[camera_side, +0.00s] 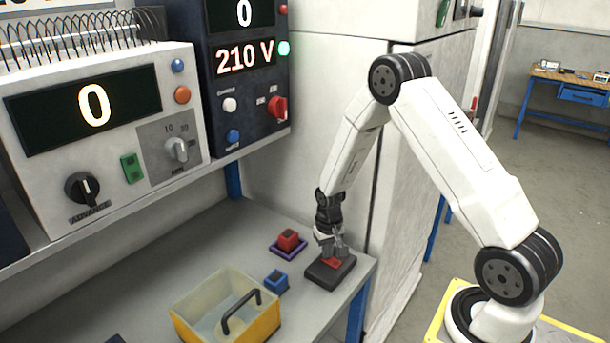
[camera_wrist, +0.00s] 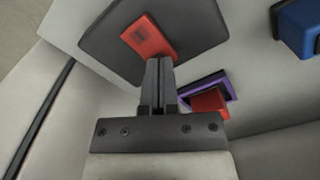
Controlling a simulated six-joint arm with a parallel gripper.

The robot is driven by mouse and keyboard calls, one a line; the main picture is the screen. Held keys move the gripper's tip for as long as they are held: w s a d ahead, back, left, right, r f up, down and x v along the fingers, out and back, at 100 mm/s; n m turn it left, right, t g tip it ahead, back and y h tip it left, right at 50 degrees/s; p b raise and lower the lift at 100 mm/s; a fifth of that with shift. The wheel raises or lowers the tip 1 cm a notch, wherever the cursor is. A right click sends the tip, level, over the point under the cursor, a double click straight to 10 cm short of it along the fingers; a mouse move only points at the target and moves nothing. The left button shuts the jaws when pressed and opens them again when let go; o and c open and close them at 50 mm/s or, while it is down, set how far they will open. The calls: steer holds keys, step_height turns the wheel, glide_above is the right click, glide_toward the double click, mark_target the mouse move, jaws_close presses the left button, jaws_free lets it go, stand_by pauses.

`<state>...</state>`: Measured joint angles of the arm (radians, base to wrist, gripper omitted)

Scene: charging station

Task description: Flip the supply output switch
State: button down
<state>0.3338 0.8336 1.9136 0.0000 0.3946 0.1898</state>
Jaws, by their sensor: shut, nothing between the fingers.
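A red switch (camera_side: 331,263) sits on top of a dark flat box (camera_side: 318,277) at the right end of the bench. In the wrist view the red switch (camera_wrist: 146,36) lies on the dark box (camera_wrist: 195,28), just beyond the fingertips. My gripper (camera_side: 331,252) points down over the box, its fingers shut and empty. In the wrist view the closed fingertips (camera_wrist: 158,62) meet the near edge of the red switch; I cannot tell whether they touch it. The dark supply unit (camera_side: 240,90) reads 210 V, with a green light lit.
A red block (camera_side: 288,238) sits in a purple frame (camera_side: 279,251) left of the box. A blue block (camera_side: 276,281) and a yellow-sided bin (camera_side: 244,331) with a dark handle stand nearer. A white panel (camera_side: 60,180) reads 0. The cabinet wall rises close behind my gripper.

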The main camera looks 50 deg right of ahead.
steer(key=shift+f, duration=0.3)
steer(key=shift+r, duration=3.55)
steer(key=shift+a+r, duration=0.35)
steer(key=s+a+r+n+t, duration=0.2)
steer(key=s+a+r+n, duration=0.4)
steer(key=s+a+r, duration=0.3)
steer(key=shift+s+a+t, duration=0.3)
steer(key=shift+s+a, duration=0.6)
steer(key=shift+a, duration=1)
